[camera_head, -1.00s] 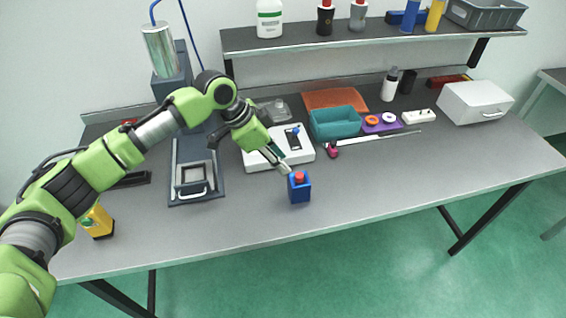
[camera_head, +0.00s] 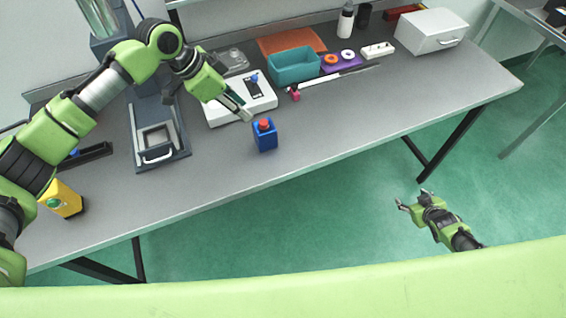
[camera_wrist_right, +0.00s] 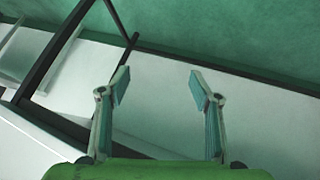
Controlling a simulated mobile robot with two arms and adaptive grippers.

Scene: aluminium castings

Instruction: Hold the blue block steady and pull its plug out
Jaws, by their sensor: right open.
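The blue block (camera_head: 265,138) stands upright on the grey table near its front edge, with its red plug (camera_head: 264,124) on top. My left gripper (camera_head: 245,114) points down toward the block from behind and to its left; a small gap seems to show between them. Its fingers are seen nearly edge-on, so I cannot tell whether they are open. My right gripper (camera_head: 412,200) is in front of the table over the green floor, away from the block. The right wrist view shows its two fingers (camera_wrist_right: 159,88) spread wide with nothing between them.
A white device (camera_head: 243,104) lies behind the block. A teal bin (camera_head: 294,66), a purple tray (camera_head: 342,65) and a white box (camera_head: 432,30) stand farther back. A yellow container (camera_head: 62,200) is at the left. The table (camera_head: 330,115) right of the block is clear.

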